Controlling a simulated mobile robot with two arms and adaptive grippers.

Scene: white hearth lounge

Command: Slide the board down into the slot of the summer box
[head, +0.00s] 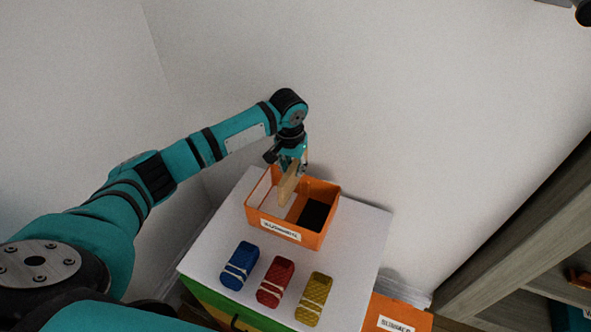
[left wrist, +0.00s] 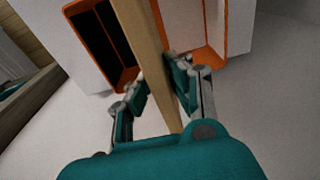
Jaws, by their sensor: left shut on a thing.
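My left gripper (head: 291,165) is shut on a light wooden board (head: 287,190), which hangs upright beneath it. The board is over the middle of an open orange box (head: 312,240) on a white-topped cabinet. The box has a white part inside at left and a dark part (head: 314,214) at right. A label on its front is too small to read surely. In the left wrist view the board (left wrist: 147,45) runs between the two fingers (left wrist: 154,72) towards the box (left wrist: 121,78). The slot and the board's lower edge are hidden, so I cannot tell whether it is inside. My right gripper is out of view.
Blue (head: 240,266), red (head: 275,281) and yellow (head: 314,298) banded blocks lie on the cabinet top (head: 350,245) in front of the box. Another orange labelled container (head: 392,312) is at lower right. A wall stands close behind; grey shelving (head: 525,215) is at right.

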